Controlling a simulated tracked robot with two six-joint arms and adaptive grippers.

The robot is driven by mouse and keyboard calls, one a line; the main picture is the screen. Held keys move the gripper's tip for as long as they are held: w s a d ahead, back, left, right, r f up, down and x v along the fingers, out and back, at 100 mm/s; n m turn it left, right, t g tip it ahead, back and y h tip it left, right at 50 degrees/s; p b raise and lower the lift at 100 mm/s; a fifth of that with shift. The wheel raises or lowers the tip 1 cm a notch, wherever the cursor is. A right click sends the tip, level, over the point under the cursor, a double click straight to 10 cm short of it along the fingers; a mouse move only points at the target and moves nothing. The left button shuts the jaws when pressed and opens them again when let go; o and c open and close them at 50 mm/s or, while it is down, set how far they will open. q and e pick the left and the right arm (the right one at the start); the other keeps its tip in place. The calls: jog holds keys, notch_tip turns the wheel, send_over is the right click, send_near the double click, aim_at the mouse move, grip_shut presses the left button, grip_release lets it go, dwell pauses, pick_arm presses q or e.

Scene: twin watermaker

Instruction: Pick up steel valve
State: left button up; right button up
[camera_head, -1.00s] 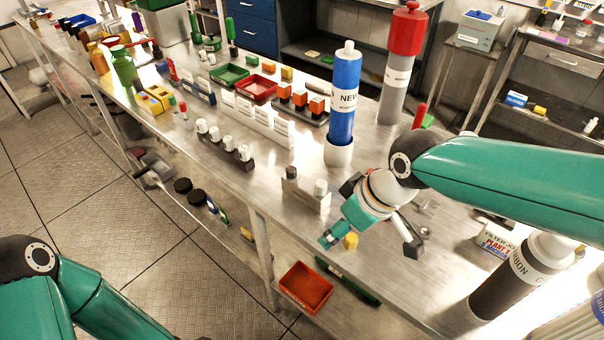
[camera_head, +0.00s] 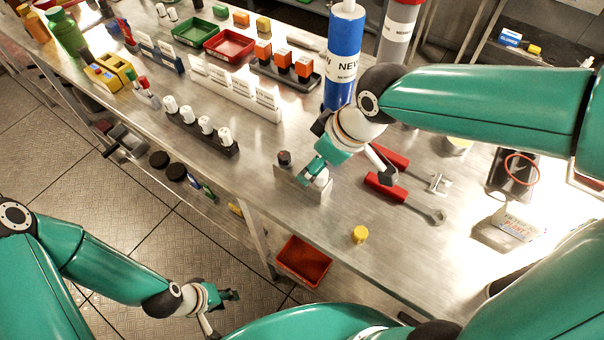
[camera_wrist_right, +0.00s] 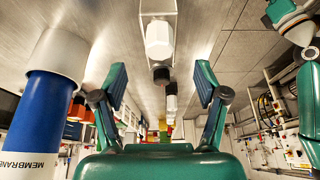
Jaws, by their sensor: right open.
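A small holder (camera_head: 298,190) near the table's front edge carries two short pieces. One has a dark top (camera_head: 285,158); the other, a pale piece (camera_head: 322,177) that looks like the steel valve, is partly hidden by my right gripper (camera_head: 315,171). In the right wrist view, the pale faceted piece (camera_wrist_right: 158,40) shows beyond the spread fingers, with the dark-topped piece (camera_wrist_right: 161,76) behind it. My right gripper is open, with nothing held. My left gripper (camera_head: 230,296) is low at the front, away from the table; its jaw state is unclear.
A blue cylinder (camera_head: 342,62) stands close behind my right gripper. Red-handled tools (camera_head: 385,190) lie to its right, and a yellow cap (camera_head: 360,235) is in front. White pieces in a dark rack (camera_head: 204,125) stand left. A red bin (camera_head: 304,262) is below the table edge.

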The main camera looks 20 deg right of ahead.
aim_at(288, 174)
jog(key=x, duration=0.8)
jog(key=shift+w+a+f, duration=0.15)
jog(key=shift+w+f, duration=0.05)
jog(key=shift+f, duration=0.15)
jog(key=shift+r, duration=0.1)
grip_shut()
